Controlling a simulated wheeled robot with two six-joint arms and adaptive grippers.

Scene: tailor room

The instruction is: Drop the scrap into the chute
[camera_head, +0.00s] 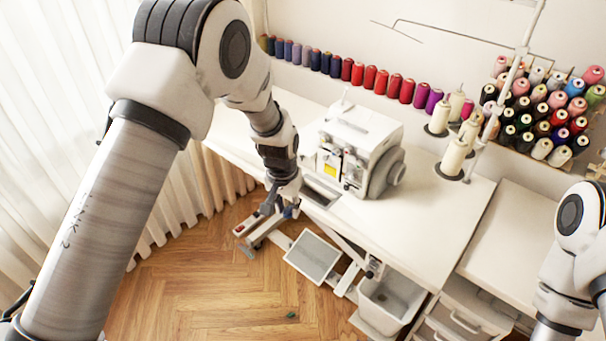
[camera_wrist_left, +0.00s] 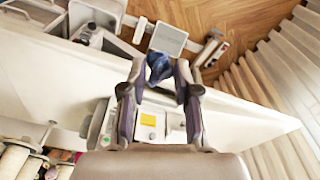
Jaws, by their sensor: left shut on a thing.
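My left gripper (camera_head: 287,208) is at the front edge of the white table, left of the sewing machine. In the left wrist view my left gripper (camera_wrist_left: 159,72) is shut on a crumpled dark blue scrap (camera_wrist_left: 158,67), held between the fingertips. In the head view the scrap is mostly hidden by the gripper. A grey rectangular opening or tray (camera_head: 320,191) lies at the table edge in front of the machine, just right of the gripper; I cannot tell for sure that it is the chute. My right gripper is outside the view.
The white sewing machine (camera_head: 360,150) stands on the table (camera_head: 425,225). A white bin (camera_head: 390,302) hangs below the table edge. A pedal plate (camera_head: 312,257) is below the gripper. Thread spools line the wall.

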